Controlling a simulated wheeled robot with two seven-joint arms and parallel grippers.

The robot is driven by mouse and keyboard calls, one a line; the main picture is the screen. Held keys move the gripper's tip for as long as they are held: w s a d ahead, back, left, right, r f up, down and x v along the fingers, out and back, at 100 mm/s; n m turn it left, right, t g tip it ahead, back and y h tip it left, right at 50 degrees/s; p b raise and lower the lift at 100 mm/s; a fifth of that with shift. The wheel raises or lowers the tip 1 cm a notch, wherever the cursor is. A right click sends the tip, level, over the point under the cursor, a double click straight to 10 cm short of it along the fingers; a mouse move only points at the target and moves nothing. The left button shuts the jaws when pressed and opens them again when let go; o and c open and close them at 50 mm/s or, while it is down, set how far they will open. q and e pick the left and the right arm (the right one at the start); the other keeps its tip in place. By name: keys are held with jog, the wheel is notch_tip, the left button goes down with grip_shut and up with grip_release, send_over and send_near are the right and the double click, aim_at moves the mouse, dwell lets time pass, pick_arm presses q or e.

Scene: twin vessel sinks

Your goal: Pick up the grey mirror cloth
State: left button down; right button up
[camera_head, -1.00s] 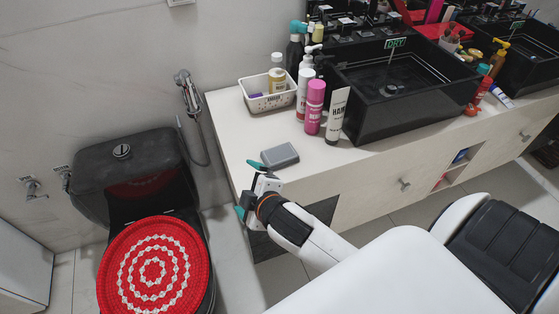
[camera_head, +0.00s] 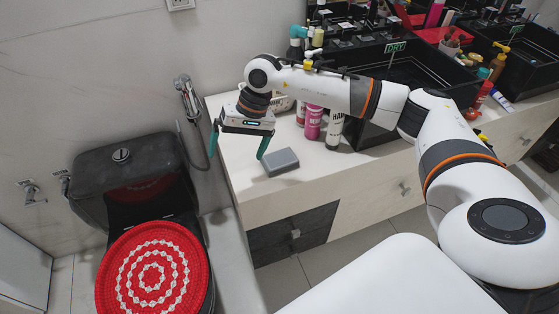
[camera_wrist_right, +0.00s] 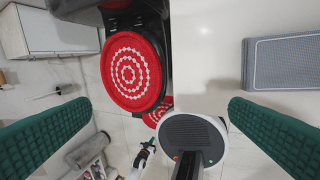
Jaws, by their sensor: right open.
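The grey mirror cloth (camera_head: 281,161) lies as a flat folded block on the pale counter (camera_head: 244,180), near its front left edge. It also shows at the upper right in the right wrist view (camera_wrist_right: 283,62). My right gripper (camera_head: 238,146) is above the counter's left end, pointing down, with its two green fingers wide apart. The right-hand finger is close beside the cloth in the head view. The cloth is not between the fingers, and nothing is held. My left gripper is not in the head view.
A pink bottle (camera_head: 313,122) and a white hand tube (camera_head: 335,130) stand behind the cloth, near the black sink (camera_head: 420,75). My right arm partly hides the white basket (camera_head: 284,103). A toilet with a red cover (camera_head: 152,270) stands left of the counter.

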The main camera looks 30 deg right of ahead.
jog(key=d+r+n+h, duration=0.15)
jog(key=d+h, duration=0.25)
jog(key=d, duration=0.7)
send_over(279, 158)
jog(key=shift+g+h, duration=0.3)
notch_tip(279, 158, down, 5)
jog(key=shift+w+f+p, duration=0.1)
jog(key=shift+f+p, duration=0.1)
jog(key=shift+p, duration=0.25)
jog(key=f, duration=0.3)
jog(key=f+p, duration=0.1)
jog(key=shift+s+f, duration=0.25)
jog(key=shift+f, duration=0.6)
jog(key=c, duration=0.8)
